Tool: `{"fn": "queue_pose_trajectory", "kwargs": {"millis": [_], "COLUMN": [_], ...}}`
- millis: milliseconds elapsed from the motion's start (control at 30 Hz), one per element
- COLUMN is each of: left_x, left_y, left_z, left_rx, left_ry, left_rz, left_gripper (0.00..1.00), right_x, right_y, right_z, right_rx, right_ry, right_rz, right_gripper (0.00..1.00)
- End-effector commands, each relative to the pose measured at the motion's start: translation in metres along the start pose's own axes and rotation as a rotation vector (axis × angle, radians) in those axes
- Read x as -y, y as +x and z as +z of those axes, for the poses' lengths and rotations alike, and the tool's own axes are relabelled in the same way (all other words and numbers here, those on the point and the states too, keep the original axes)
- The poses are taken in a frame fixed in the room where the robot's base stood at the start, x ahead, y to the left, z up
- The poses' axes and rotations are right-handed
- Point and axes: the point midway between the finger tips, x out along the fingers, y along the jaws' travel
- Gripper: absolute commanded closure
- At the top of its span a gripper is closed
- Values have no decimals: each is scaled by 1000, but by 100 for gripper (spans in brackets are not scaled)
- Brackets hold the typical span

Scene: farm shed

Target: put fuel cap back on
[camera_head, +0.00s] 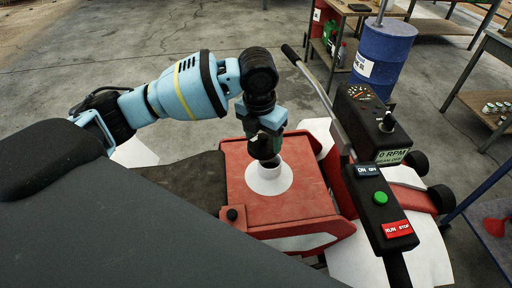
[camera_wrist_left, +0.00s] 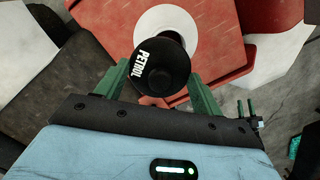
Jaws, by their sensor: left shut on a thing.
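The fuel cap (camera_wrist_left: 162,68) is black with the word PETROL on its top, seen in the left wrist view. My left gripper (camera_head: 267,144) is shut on it, with a green finger on each side. In the head view the dark cap is right over the white filler neck (camera_head: 269,172) on the red machine (camera_head: 310,202). The white ring (camera_wrist_left: 205,35) around the neck shows beyond the cap in the wrist view. I cannot tell whether the cap touches the neck. My right gripper is not in view.
A control box (camera_head: 381,205) with a green button and a red RUN STOP label stands right of the filler. A long handle lever (camera_head: 309,80) rises behind it. A blue barrel (camera_head: 382,55) and shelves stand farther back. Open concrete floor lies at the far left.

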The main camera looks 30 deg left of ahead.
Motion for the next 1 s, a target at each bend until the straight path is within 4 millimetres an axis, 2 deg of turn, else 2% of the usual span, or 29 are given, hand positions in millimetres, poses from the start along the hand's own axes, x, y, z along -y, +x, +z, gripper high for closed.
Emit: {"fn": "queue_pose_trajectory", "kwargs": {"millis": [200, 567, 867, 1000], "left_x": [1, 2, 1, 1], "left_y": [-7, -3, 16, 31], "left_z": [6, 6, 3, 1], "left_rx": [6, 5, 2, -1], "left_ry": [68, 72, 71, 70], "left_rz": [-7, -7, -7, -7], "left_gripper": [55, 55, 56, 56], "right_x": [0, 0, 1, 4], "right_y": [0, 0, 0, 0], "right_z": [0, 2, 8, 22], "right_rx": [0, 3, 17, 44], "right_ry": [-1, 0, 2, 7], "right_rz": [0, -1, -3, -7], "right_gripper": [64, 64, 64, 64]}}
